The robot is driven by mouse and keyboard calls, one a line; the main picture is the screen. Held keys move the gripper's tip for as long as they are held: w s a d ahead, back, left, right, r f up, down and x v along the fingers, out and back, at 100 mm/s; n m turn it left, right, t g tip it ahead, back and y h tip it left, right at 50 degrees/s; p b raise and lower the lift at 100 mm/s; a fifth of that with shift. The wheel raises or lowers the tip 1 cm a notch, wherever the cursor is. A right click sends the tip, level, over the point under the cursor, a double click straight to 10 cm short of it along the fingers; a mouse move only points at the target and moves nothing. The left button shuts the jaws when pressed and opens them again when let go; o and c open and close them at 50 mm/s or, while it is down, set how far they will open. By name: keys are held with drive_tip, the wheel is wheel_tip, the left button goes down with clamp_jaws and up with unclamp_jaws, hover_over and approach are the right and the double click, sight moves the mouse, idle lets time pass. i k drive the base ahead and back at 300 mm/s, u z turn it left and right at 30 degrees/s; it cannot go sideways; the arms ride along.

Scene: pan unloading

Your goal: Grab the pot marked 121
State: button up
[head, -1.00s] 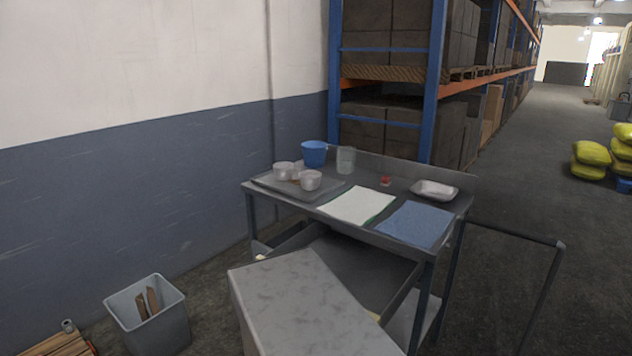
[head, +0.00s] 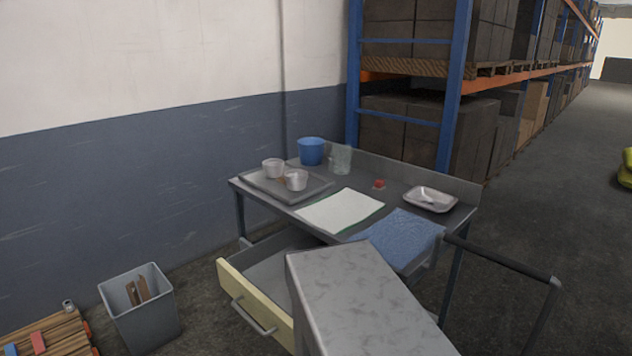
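Two small white pots stand on a grey tray (head: 262,188) at the left of the metal table: a rear one (head: 273,168) and a front one (head: 297,180). Something small and brownish lies between them, too small to tell. A blue pot (head: 311,151) stands behind the tray, with a clear glass-like container (head: 340,159) to its right. No number is legible on any of them. My gripper is not in view.
The table's yellow-fronted drawer (head: 256,306) is open. A grey mottled block (head: 360,295) stands before the table. A white sheet (head: 341,210), a blue cloth (head: 402,238), a small dish (head: 431,199) and a red item (head: 379,184) lie on top. A bin (head: 140,310) stands left.

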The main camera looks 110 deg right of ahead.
sight(295, 179)
drive_tip(key=u, duration=0.2)
drive_tip(key=k, duration=0.55)
drive_tip(key=z, duration=1.7)
drive_tip(key=i, duration=1)
drive_tip(key=z, duration=0.15)
drive_tip(key=k, duration=0.35)
